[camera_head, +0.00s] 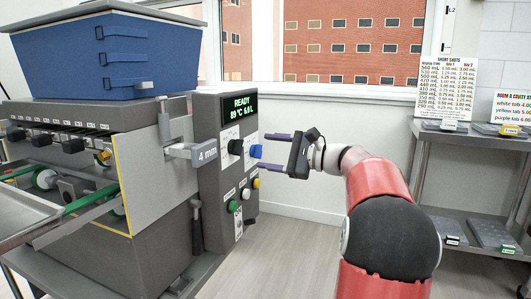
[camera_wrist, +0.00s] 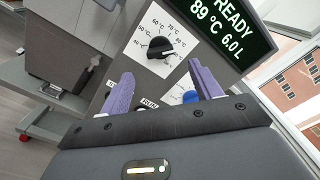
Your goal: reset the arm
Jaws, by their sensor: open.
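My gripper (camera_head: 277,156) is open and empty, held out in front of the control panel of the gummy depositor (camera_head: 150,140). My red arm reaches in from the lower right in the head view. In the wrist view the two purple fingers of my gripper (camera_wrist: 162,90) are spread apart. Whether a finger touches the panel I cannot tell. The display (camera_head: 239,107) reads READY, 89 °C, 6.0 L.
A blue hopper (camera_head: 85,58) tops the machine, and a "4 mm" lever (camera_head: 192,151) juts from its side. A metal shelf (camera_head: 470,155) with trays and signs stands at the right. The floor (camera_head: 290,245) between machine and arm is clear.

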